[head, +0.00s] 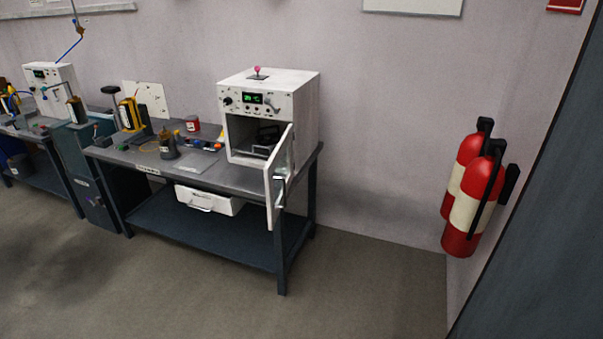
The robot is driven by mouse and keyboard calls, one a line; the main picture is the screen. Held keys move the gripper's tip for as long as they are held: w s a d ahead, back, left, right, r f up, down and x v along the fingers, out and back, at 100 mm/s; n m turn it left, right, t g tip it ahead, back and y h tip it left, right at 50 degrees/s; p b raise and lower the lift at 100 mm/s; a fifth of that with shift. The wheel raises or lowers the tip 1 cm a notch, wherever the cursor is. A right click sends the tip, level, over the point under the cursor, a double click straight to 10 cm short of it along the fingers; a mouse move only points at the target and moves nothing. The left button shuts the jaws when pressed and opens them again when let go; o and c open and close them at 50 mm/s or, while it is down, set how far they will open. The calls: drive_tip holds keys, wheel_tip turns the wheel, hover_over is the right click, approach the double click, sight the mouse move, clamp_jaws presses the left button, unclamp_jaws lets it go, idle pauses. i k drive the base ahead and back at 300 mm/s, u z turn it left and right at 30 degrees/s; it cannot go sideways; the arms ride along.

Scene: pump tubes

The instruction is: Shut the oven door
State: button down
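The oven (305,103) is a white box at the right end of a grey workbench. Its front panel has a green display, and a pink-topped knob or lever stands on its roof. The oven door (271,196) stands wide open, hinged on the right side and swung out past the bench's front edge. A handle (281,186) shows on the door. Dark contents inside the oven are partly visible and cannot be made out clearly. My gripper is not in view.
The workbench (232,180) holds several small items left of the oven; a white drawer (209,201) hangs below its top. Two red fire extinguishers (478,188) are on the right. A dark panel (545,240) fills the right edge. The floor (360,290) before the bench is clear.

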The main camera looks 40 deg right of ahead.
sight(273, 209)
drive_tip(key=z, duration=4.65)
drive_tip(key=i, duration=0.1)
drive_tip(key=u, duration=3.6)
drive_tip(key=i, duration=0.55)
drive_tip(key=z, duration=0.2)
drive_tip(key=k, duration=0.55)
drive_tip(key=u, duration=0.1)
